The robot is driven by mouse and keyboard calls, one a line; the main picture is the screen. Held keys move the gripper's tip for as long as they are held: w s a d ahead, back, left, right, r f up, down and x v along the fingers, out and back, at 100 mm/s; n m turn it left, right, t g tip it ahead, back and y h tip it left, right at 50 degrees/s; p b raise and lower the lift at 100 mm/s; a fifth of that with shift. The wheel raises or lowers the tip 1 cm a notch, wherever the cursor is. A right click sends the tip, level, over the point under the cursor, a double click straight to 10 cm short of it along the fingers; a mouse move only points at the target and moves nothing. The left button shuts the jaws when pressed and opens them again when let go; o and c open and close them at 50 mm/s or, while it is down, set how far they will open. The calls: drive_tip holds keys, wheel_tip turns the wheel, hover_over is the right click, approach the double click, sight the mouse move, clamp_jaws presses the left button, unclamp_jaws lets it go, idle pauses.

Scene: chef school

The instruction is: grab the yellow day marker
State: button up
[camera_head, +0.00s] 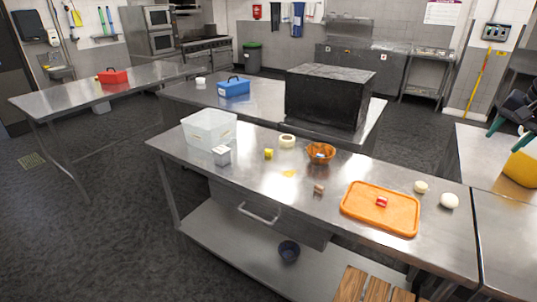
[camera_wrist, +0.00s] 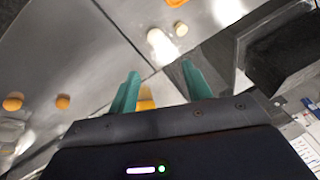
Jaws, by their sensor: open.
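A small yellow block (camera_head: 268,153), which may be the day marker, stands on the middle steel table (camera_head: 240,178). A flat yellow patch (camera_head: 289,173) lies in front of it; I cannot tell what it is. My gripper (camera_head: 510,131) is at the far right edge of the head view, well away from the block. In the wrist view my gripper (camera_wrist: 158,82) has its two green fingers spread apart, with nothing held. A yellow object (camera_wrist: 146,100) shows partly between and beyond the fingers. The yellow block is not recognisable in the wrist view.
The table also holds a clear bin (camera_head: 209,128), a white box (camera_head: 221,155), a tape-like roll (camera_head: 287,141), an orange bowl (camera_head: 320,152), an orange tray (camera_head: 365,212) with a red item, and a white egg-like object (camera_head: 449,201). A large black box (camera_head: 325,98) stands behind.

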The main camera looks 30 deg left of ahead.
drive_tip(key=w+a+f+m+g+y, duration=0.1)
drive_tip(key=w+a+m, duration=0.1)
drive_tip(key=w+a, duration=0.65)
drive_tip(key=w+a+f+m, duration=0.1)
drive_tip(key=w+a+m, duration=0.15)
drive_tip(key=a, duration=1.05)
drive_tip(key=w+a+f+m+g+y, duration=0.1)
drive_tip(key=w+a+f+m, duration=0.1)
drive_tip(key=w+a, duration=0.7)
drive_tip(key=m+g+y, duration=0.1)
drive_tip(key=m+g, duration=0.1)
drive_tip(key=m, duration=0.5)
approach(271, 150)
drive_tip(key=x, duration=0.4)
drive_tip(key=shift+w+d+f, duration=0.1)
drive_tip(key=shift+w+f, duration=0.05)
drive_tip(key=shift+w, duration=0.15)
drive_tip(key=shift+s+x, duration=0.25)
drive_tip(key=shift+x, duration=1.05)
drive_tip(key=shift+s+x, duration=0.2)
drive_tip(key=shift+x, duration=1.15)
